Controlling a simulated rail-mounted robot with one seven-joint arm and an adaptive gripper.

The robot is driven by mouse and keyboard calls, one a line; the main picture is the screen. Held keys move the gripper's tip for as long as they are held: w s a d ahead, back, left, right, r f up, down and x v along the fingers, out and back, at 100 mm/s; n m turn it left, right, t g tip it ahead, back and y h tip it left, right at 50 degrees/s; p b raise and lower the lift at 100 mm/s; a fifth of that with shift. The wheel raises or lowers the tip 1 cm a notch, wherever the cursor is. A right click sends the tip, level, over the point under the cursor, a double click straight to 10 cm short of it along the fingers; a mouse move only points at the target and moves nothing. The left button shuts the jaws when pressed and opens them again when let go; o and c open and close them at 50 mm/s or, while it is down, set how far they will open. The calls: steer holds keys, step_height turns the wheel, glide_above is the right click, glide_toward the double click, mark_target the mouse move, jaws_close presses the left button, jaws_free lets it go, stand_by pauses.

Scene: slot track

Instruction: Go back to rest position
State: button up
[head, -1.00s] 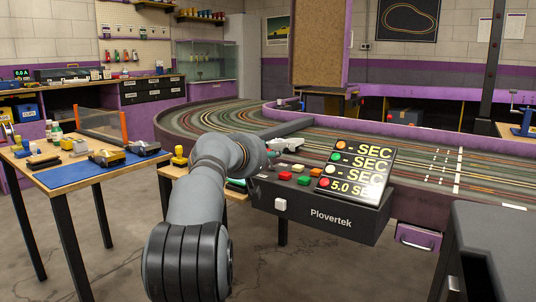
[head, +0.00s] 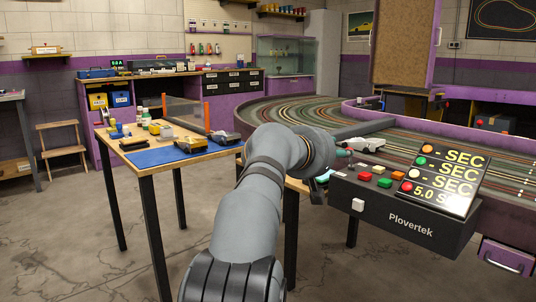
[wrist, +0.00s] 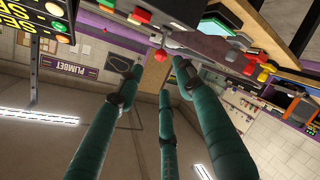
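My gripper (head: 335,163) is at the left end of the black Plovertek control box (head: 410,222), mostly hidden behind my grey arm in the head view. In the wrist view, the green fingers of my gripper (wrist: 160,76) are spread apart with nothing between them. The box's red, green, yellow and white buttons show in the head view, along with its display (head: 440,180), which reads 5.0 on the lowest line. The wrist view shows the box's buttons near its top edge, close beyond the fingertips.
The slot track (head: 290,108) stretches behind the box. A worktable with a blue mat (head: 165,156) and slot cars stands left of my arm. A purple workbench (head: 170,82) lines the back wall. A wooden step stool (head: 62,148) stands at left. The floor at front left is clear.

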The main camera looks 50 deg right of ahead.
steer(key=x, duration=1.1)
steer(key=shift+w+d+f, duration=0.15)
steer(key=shift+d, duration=0.2)
steer(key=shift+w, duration=0.1)
steer(key=shift+d, duration=0.1)
